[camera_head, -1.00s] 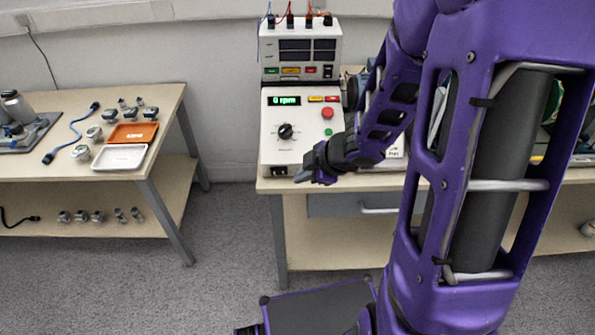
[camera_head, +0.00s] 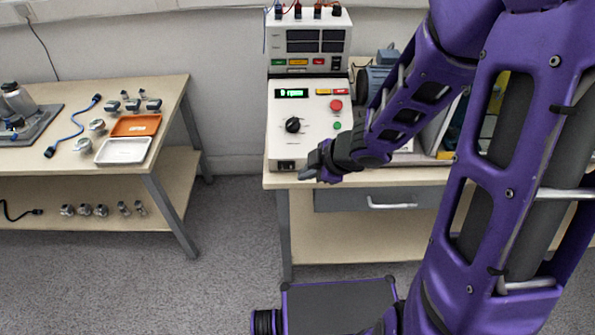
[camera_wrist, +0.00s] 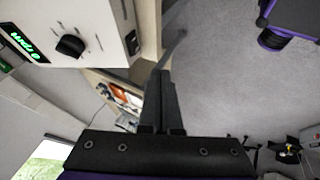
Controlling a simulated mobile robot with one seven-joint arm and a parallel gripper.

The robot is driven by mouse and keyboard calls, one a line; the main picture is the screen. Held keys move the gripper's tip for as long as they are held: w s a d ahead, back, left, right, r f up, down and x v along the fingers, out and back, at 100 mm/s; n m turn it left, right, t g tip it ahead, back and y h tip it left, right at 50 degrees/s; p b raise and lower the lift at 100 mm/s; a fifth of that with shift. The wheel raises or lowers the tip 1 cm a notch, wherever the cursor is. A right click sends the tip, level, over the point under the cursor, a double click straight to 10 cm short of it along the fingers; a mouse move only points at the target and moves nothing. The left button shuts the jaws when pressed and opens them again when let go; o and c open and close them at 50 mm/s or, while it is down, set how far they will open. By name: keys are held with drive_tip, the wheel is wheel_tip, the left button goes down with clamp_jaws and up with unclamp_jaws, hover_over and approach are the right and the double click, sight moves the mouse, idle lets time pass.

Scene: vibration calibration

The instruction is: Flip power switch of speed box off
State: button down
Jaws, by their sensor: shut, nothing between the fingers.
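The speed box (camera_head: 312,112) is the white unit at the table's left end. Its green display (camera_head: 291,93) reads 0 rpm. It has a black knob (camera_head: 293,125), a red button and a green button. The black power switch (camera_head: 286,165) is low on its front face; its position is too small to tell. My gripper (camera_head: 304,174) is shut and empty, just right of the switch and close to the box's lower front. In the wrist view the closed fingers (camera_wrist: 162,88) point past the box's edge, and the switch (camera_wrist: 132,43) shows up and left of them.
A second white unit with displays (camera_head: 308,45) stands behind the speed box. A drawer (camera_head: 375,198) is below the tabletop. A separate table (camera_head: 80,165) with orange and white trays stands at left. Floor between the tables is clear.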

sight(286, 166)
drive_tip(key=shift+w+a+f+b, duration=0.7)
drive_tip(key=shift+w+f, duration=0.55)
drive_tip(key=shift+w, duration=0.1)
drive_tip(key=shift+w+a+f+b, duration=0.7)
drive_tip(key=shift+w+f, duration=0.5)
drive_tip(key=shift+w, duration=0.1)
drive_tip(key=shift+w+a+f+b, duration=0.7)
drive_tip(key=shift+w+f, duration=0.55)
drive_tip(key=shift+w, duration=0.1)
drive_tip(key=shift+w+p, duration=0.2)
drive_tip(key=shift+p, duration=0.1)
drive_tip(key=shift+d+r, duration=0.1)
drive_tip(key=shift+w+d+p, duration=0.1)
drive_tip(key=shift+d+p, duration=0.35)
drive_tip(key=shift+d, duration=0.35)
